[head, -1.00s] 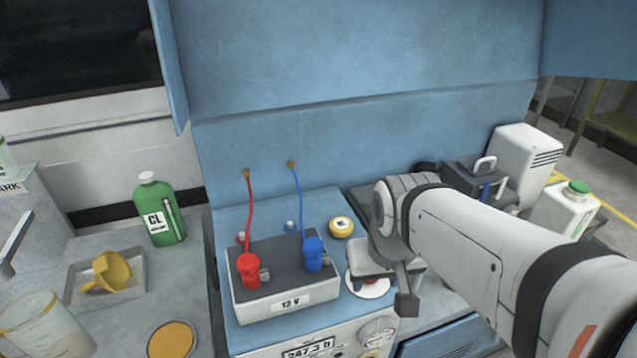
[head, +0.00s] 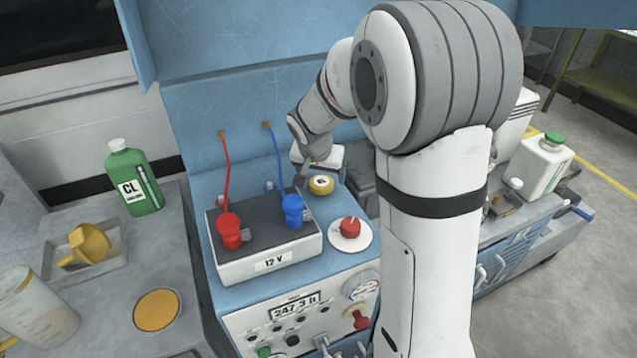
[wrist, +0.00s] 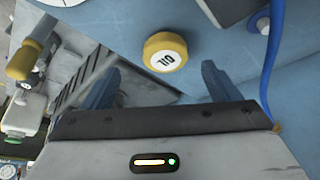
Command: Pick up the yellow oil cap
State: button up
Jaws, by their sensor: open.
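The yellow oil cap (head: 321,185) has a light top with a dark label. It sits on the blue surface behind the battery, at the right. In the wrist view the oil cap (wrist: 165,52) reads "OIL" and lies ahead of the fingertips, roughly between their lines. My gripper (wrist: 160,80) is open and empty, with its two blue-grey fingers apart and not touching the cap. In the head view my gripper (head: 310,170) is just behind and above the cap, its fingers mostly hidden.
The 12 V battery (head: 265,262) with red and blue clamps stands left of the cap. The blue cable (wrist: 272,60) runs close to the right finger. A red knob (head: 350,227) on a white disc is in front. A green bottle (head: 134,178) stands far left.

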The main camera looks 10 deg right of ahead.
aim_at(321, 183)
jog(key=x, duration=0.3)
jog(key=p+x, duration=0.1)
jog(key=x, duration=0.2)
jog(key=shift+w+a+r, duration=0.1)
jog(key=shift+w+a, duration=0.1)
jog(key=shift+w, duration=0.15)
jog(key=c, duration=1.1)
